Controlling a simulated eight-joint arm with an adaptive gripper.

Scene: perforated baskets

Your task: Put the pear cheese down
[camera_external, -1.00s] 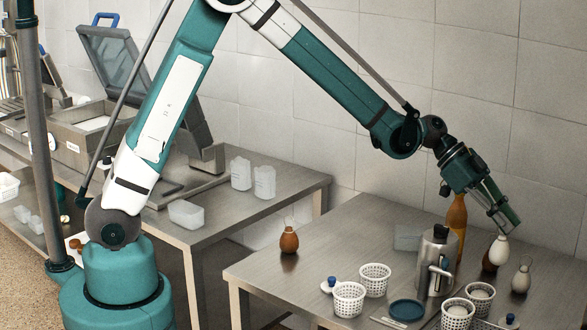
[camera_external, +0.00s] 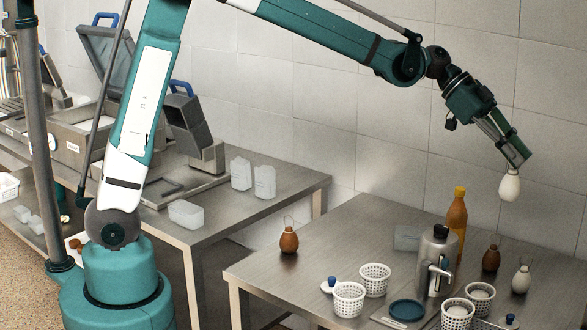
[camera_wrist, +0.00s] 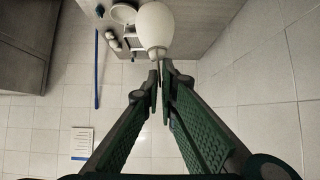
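A white pear cheese (camera_external: 510,187) hangs in the air from my gripper (camera_external: 518,160), above the right back part of the steel table. In the wrist view my gripper (camera_wrist: 160,85) has its fingertips closed together on the thin string at the neck of the pear cheese (camera_wrist: 155,28). Other pear cheeses stay on the table: a brown one (camera_external: 491,258) below the held one, a white one (camera_external: 521,279) to its right front, and a brown one (camera_external: 289,240) with a string loop at the left back.
An orange bottle (camera_external: 457,222) and a steel jug (camera_external: 436,262) stand left of the held cheese. White perforated baskets (camera_external: 349,299) and a blue dish (camera_external: 406,310) are near the front. The table's left middle (camera_external: 335,240) is clear.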

